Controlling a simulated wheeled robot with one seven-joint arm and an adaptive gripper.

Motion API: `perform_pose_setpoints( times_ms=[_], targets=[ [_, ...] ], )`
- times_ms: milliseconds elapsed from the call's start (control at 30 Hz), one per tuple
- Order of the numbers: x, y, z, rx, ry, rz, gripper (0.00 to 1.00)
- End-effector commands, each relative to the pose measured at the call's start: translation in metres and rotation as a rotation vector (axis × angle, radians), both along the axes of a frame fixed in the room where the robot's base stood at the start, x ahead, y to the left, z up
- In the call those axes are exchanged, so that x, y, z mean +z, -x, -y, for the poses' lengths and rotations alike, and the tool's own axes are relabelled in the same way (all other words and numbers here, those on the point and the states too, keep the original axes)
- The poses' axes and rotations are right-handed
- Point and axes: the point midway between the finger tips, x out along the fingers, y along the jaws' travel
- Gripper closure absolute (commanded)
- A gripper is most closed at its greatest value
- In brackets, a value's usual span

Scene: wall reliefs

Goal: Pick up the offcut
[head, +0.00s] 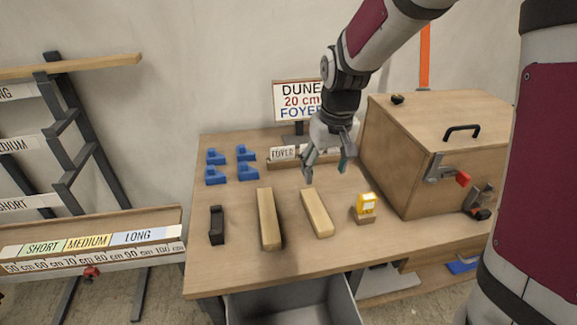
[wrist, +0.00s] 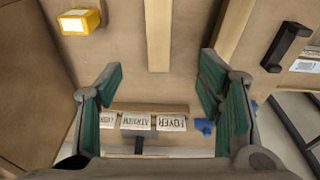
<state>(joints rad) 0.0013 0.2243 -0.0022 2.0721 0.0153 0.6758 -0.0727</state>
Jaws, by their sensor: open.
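Two pale wooden pieces lie on the workbench, and no label marks either as the offcut. The shorter piece (head: 317,212) lies right of the longer piece (head: 268,218). In the wrist view the shorter piece (wrist: 158,35) is at top centre, and the longer piece (wrist: 233,28) is to its right; both are cut off by the frame's top. My gripper (head: 325,170) is open and empty above the bench, behind the shorter piece's far end.
A yellow device (head: 366,203) stands right of the wood, and a black block (head: 217,225) lies left. Several blue blocks (head: 216,175), a label rack (head: 283,153) and a sign (head: 298,100) are behind. A large wooden box (head: 400,160) bounds the right; an open drawer (head: 290,303) is below.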

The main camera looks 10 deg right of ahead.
Motion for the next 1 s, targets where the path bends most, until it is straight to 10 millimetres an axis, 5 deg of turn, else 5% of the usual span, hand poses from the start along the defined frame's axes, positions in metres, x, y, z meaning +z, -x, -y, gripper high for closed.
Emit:
perform_pose_setpoints(
  times_ms=[33,600,1000],
  targets=[
    [-0.017,-0.008,0.0,0.001,0.0,-0.011,0.39],
    [-0.105,-0.028,-0.001,0.004,0.0,-0.023,0.39],
    [-0.133,-0.031,0.0,0.003,0.0,-0.022,0.39]
  ],
)
